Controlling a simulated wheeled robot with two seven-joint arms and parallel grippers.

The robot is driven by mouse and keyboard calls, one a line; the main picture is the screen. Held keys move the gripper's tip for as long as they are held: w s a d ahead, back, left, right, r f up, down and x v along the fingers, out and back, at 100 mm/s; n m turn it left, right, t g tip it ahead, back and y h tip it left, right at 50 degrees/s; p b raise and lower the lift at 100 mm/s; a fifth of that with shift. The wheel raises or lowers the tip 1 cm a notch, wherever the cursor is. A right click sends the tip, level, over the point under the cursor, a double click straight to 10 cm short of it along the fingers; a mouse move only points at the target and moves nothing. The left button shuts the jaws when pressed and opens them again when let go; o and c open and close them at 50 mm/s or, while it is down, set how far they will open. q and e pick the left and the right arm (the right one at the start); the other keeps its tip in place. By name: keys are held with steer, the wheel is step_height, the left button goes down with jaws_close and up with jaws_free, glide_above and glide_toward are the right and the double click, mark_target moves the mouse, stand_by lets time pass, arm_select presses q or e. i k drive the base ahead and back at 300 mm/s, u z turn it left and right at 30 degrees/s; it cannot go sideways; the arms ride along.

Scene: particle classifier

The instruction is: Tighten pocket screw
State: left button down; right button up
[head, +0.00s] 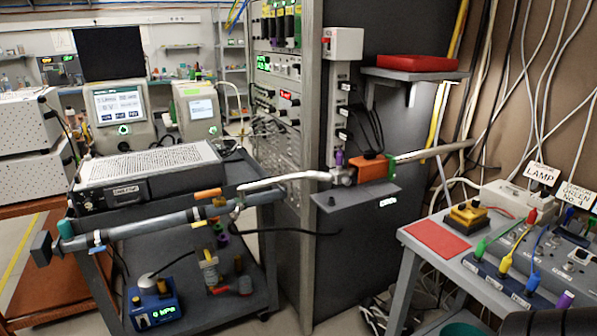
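I cannot pick out a pocket screw for certain. A grey pipe (150,225) runs across the front of the cart, with an orange lever (208,194) and small valve fittings along it. A metal tube (285,179) leads from the cart side to an orange block (372,168) on a grey wall shelf (355,206). A small dark knob stands on that shelf near its left end.
A grey cart (240,290) carries a flat instrument (150,174) and a blue gauge box (156,304). A rack (285,100) stands behind. A side table (418,263) holds a red pad (436,238), a yellow-black block (466,217) and coloured plugs. Cables hang at right.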

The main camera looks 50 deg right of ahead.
mark_target(346, 180)
steer(key=z, duration=0.55)
steer(key=i, duration=1.3)
steer(key=z, duration=1.15)
